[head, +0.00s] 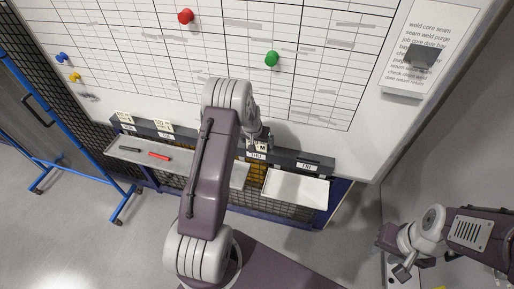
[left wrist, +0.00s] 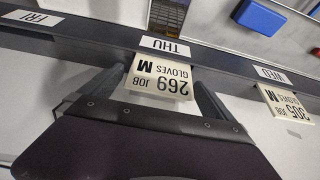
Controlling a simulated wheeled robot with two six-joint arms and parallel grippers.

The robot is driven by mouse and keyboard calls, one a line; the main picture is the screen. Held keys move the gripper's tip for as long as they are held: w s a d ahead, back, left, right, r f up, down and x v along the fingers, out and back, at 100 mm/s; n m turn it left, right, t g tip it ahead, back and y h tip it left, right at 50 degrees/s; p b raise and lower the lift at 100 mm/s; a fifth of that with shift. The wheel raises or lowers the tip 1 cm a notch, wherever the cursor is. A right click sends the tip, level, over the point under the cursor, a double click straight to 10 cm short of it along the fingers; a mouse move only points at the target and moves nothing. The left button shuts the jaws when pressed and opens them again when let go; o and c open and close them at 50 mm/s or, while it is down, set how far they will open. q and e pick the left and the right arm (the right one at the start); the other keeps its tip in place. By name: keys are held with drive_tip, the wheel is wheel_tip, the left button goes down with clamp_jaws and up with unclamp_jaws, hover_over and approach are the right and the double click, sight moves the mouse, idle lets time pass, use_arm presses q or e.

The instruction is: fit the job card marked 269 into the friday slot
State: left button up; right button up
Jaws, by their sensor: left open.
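The job card marked 269, GLOVES M (left wrist: 158,80), stands in the slot labelled THU (left wrist: 165,46). It shows upside down in the left wrist view, and only a small part of it shows in the head view (head: 260,146). My left gripper (left wrist: 157,88) is open, with one finger on each side of the card; I cannot tell whether either touches it. The friday slot, labelled FRI (head: 307,166), is right of THU in the head view and shows no card. Its label is also in the left wrist view (left wrist: 36,17). My right gripper (head: 399,258) is at the lower right, away from the rack.
Card 305 (left wrist: 285,101) stands at the WED label (left wrist: 272,74). Two more cards (head: 124,117) stand at the rack's left end. Trays (head: 296,187) hang below the rack; one holds a black and a red marker (head: 158,156). The whiteboard (head: 365,120) rises behind.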

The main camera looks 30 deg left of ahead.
use_arm(q)
drive_tip(key=shift+s+r, duration=0.15)
drive_tip(key=shift+s, duration=0.15)
drive_tip(key=c, duration=1.3)
drive_tip(key=shift+w+r, duration=0.2)
wheel_tip(320, 180, up, 9)
drive_tip(key=shift+s+f+b, duration=0.15)
drive_tip(key=shift+b, duration=1.1)
drive_tip(key=shift+r, duration=0.45)
use_arm(e)
wheel_tip(320, 180, down, 2)
drive_tip(key=shift+s+f, duration=0.15)
